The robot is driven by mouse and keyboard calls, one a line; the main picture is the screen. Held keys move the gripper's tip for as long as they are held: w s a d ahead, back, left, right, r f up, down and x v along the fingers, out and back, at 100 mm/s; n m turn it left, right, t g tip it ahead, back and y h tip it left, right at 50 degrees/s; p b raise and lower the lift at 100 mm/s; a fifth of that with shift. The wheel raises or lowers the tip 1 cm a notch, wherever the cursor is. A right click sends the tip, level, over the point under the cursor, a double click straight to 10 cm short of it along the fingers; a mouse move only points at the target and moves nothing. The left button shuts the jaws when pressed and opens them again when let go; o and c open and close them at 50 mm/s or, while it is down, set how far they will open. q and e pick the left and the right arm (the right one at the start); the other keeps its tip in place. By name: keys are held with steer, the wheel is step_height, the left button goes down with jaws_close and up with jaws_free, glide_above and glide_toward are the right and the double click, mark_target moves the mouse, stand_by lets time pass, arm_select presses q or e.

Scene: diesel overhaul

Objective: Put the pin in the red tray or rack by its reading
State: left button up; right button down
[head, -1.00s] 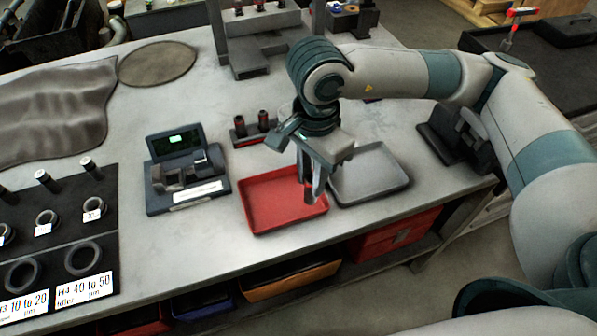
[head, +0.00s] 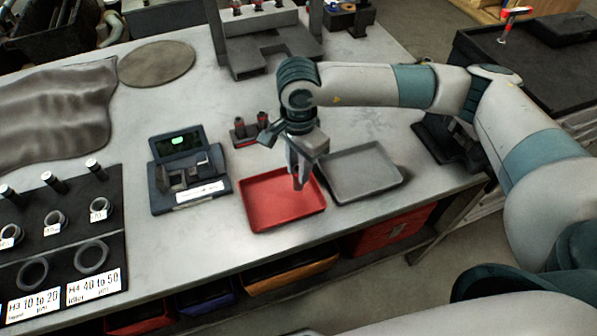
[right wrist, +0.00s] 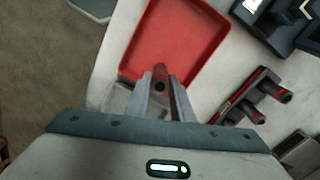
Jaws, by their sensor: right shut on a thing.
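My right gripper (head: 297,178) is over the right part of the red tray (head: 262,218), pointing down. The red tray (right wrist: 203,20) looks empty. A small dark rack (head: 243,142) with two upright pins stands behind the tray. The gauge (head: 188,178) left of the tray has a lit green display, too small to read. My left gripper is out of view.
A grey tray (head: 370,180) lies empty right of the red one. A black mat (head: 110,215) with rings, pins and labels is at the left. A round disc (head: 157,63) and a grey cloth (head: 55,110) lie farther back.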

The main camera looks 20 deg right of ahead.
steer(key=shift+f+p, duration=0.6)
steer(key=shift+f, duration=0.8)
steer(key=c, duration=1.5)
jaws_free()
steer(key=shift+c, duration=0.2)
step_height(320, 180, up, 11)
steer(key=b, duration=0.4)
steer(key=shift+r, duration=0.55)
